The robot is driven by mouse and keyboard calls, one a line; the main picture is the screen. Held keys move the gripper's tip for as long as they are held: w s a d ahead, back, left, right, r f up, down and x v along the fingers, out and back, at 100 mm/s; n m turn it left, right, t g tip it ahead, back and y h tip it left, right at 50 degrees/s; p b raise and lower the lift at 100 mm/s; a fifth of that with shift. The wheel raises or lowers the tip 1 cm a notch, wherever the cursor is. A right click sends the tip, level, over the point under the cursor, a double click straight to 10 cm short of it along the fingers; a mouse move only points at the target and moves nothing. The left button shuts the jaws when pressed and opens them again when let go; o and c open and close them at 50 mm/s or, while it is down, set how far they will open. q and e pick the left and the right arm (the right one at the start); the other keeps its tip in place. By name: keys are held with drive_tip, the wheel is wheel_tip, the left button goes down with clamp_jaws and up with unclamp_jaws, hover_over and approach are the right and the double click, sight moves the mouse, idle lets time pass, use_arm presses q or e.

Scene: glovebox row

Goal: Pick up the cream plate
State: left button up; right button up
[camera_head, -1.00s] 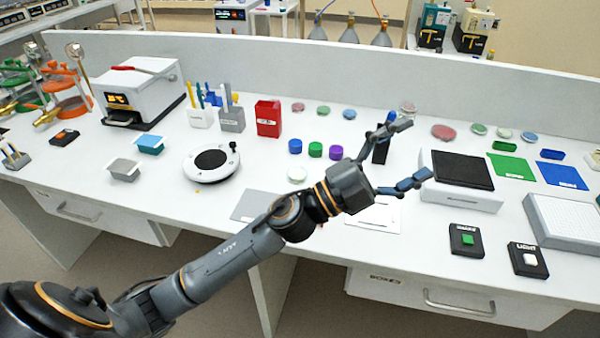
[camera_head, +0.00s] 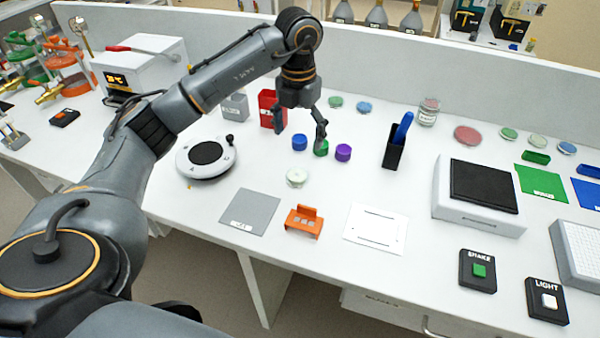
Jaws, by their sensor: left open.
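The cream plate looks to be the small round pale dish (camera_head: 297,177), lying flat on the white bench in front of the blue, green and purple caps. My left gripper (camera_head: 299,134) is open and points down, with nothing between its fingers. It appears above and behind the pale dish, near the caps, and is apart from the dish. My right gripper is not in view.
A round white device (camera_head: 206,158) stands to the left. A grey mat (camera_head: 249,211), an orange holder (camera_head: 304,220) and a white sheet (camera_head: 374,228) lie in front. A black holder (camera_head: 393,150) with a blue item stands to the right. Bench is clear around the dish.

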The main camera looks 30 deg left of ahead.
use_arm(q)
hover_over(297, 174)
wheel_tip(297, 174, down, 6)
drive_tip(key=shift+d+p, duration=0.15)
drive_tip(key=shift+p, duration=0.3)
drive_tip(key=shift+f, duration=0.5)
drive_tip(key=f+p, duration=0.2)
drive_tip(key=f, duration=0.1)
drive_tip(key=shift+a+f, duration=0.2)
drive_tip(key=shift+f, duration=0.7)
drive_tip(key=c, duration=1.2)
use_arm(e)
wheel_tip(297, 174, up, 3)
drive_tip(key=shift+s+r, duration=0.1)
